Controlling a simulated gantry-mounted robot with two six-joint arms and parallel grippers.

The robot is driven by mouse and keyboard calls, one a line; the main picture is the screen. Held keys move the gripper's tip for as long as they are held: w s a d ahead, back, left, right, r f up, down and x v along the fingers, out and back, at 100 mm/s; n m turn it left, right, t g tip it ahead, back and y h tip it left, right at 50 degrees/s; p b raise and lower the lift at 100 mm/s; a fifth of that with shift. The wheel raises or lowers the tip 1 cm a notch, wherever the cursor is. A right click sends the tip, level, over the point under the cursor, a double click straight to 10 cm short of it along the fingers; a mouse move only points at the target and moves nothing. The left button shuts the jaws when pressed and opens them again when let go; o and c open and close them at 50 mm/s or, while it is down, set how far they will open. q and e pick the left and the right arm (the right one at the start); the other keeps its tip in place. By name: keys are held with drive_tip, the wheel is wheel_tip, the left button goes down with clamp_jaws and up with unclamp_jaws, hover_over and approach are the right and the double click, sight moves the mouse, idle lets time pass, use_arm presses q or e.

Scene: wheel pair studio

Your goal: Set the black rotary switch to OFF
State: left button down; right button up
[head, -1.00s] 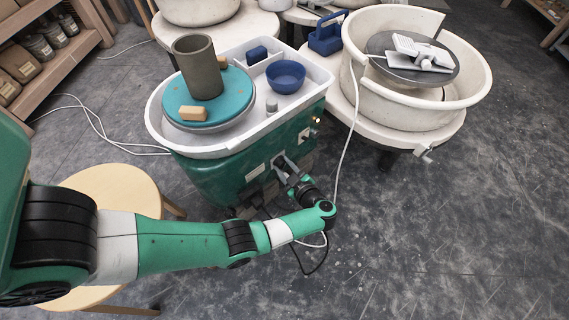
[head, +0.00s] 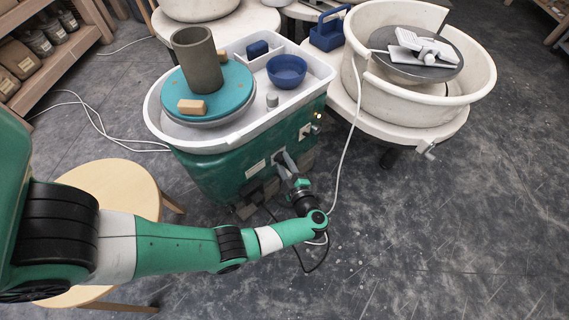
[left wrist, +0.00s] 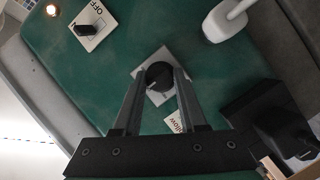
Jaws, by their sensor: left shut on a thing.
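In the left wrist view a black round knob (left wrist: 160,75) with a pale mark sits on a pale square plate (left wrist: 169,55) on the green housing. My left gripper (left wrist: 159,84) has one finger on each side of this knob and is shut on it. A second black switch (left wrist: 87,30), with an oblong handle, sits apart on a plate lettered OFF, up and left. In the head view my left gripper (head: 283,168) is at the front of the green housing (head: 215,180); its fingers partly cover the knob there. My right gripper is not in view.
A white plug (left wrist: 225,20) and a black box (left wrist: 270,115) flank the knob. The white splash tray (head: 228,148) holds a grey cylinder (head: 197,60) and blue bowl (head: 286,70). A stool (head: 115,190) stands left; floor right is clear.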

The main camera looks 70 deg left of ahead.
use_arm(q)
drive_tip(key=shift+c, duration=2.3)
unclamp_jaws()
drive_tip(key=d+r+p, duration=0.1)
drive_tip(key=d+r, duration=0.1)
drive_tip(key=d, duration=0.9)
drive_tip(key=shift+d+p, duration=0.25)
drive_tip(key=shift+p, duration=0.15)
